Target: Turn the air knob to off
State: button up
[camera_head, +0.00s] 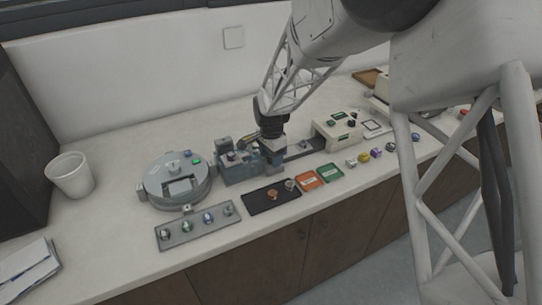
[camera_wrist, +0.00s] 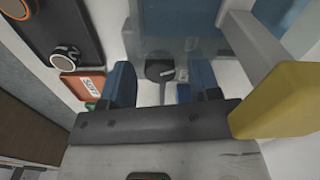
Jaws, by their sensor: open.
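A small dark round knob (camera_wrist: 157,70), which I take to be the air knob, shows in the wrist view beside a small pale label. Its setting is too small to read. My gripper (camera_wrist: 163,80) is open, with a blue finger on each side of the knob in that view. I cannot tell how far the fingers are from it, and no contact is clear. In the head view my gripper (camera_head: 272,160) is low at the right side of the blue-grey mounting press (camera_head: 238,172) and hides the knob there.
A round grey machine (camera_head: 176,185) stands left of the press. In front lie a grey tray (camera_head: 196,228) with several knob-like pieces, a black tray (camera_head: 262,202), and orange (camera_head: 308,180) and green (camera_head: 329,172) cards. A yellow part (camera_wrist: 280,100) is close at right in the wrist view.

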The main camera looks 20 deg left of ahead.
jog(key=shift+r, duration=3.9)
jog(key=shift+m, duration=0.3)
jog(key=m, duration=0.4)
jog(key=shift+f+m, duration=0.1)
jog(key=shift+m, duration=0.2)
jog(key=shift+f, duration=0.1)
jog(key=shift+f, duration=3.8)
jog(key=c, duration=0.9)
